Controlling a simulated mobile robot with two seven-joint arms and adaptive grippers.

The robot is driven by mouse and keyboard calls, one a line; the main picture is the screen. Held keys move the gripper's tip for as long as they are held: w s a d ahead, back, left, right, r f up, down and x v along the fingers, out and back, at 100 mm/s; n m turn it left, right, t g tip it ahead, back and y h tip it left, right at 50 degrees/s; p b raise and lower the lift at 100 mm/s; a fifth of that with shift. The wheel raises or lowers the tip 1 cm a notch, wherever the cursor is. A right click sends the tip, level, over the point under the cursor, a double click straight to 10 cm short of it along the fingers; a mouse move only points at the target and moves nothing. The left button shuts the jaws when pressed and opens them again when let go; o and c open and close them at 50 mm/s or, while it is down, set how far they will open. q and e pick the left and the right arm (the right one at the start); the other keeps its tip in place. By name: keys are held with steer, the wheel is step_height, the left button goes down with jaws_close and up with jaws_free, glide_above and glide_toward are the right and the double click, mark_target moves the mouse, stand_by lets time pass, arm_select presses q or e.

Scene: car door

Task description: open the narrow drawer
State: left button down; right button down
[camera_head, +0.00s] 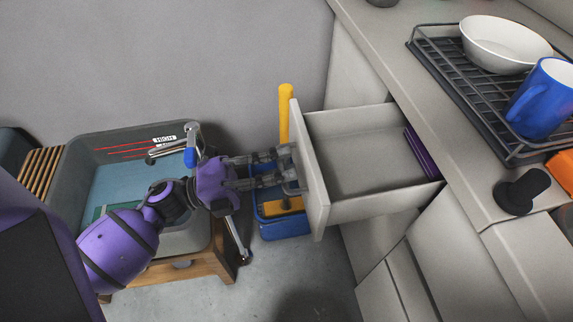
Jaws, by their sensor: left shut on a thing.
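The narrow drawer (365,155) is pulled well out from the grey cabinet, and its inside shows from above. It looks empty except for a purple item (420,153) near its back right. My left gripper (292,168) is at the outer side of the drawer's front panel (309,170), with its fingers shut at the handle. The handle itself is mostly hidden by the fingers. My right gripper is not in view.
A grey bin (90,160) on a wooden stool (165,270) stands at the left. A blue bucket (283,228) with a yellow handle (285,110) stands behind the gripper. A dish rack (450,85) with a white bowl (500,45) and blue mug (543,100) sits on the counter.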

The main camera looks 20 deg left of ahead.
arm_select(q)
steer(key=c, duration=1.8)
jaws_free()
steer(key=shift+c, duration=0.2)
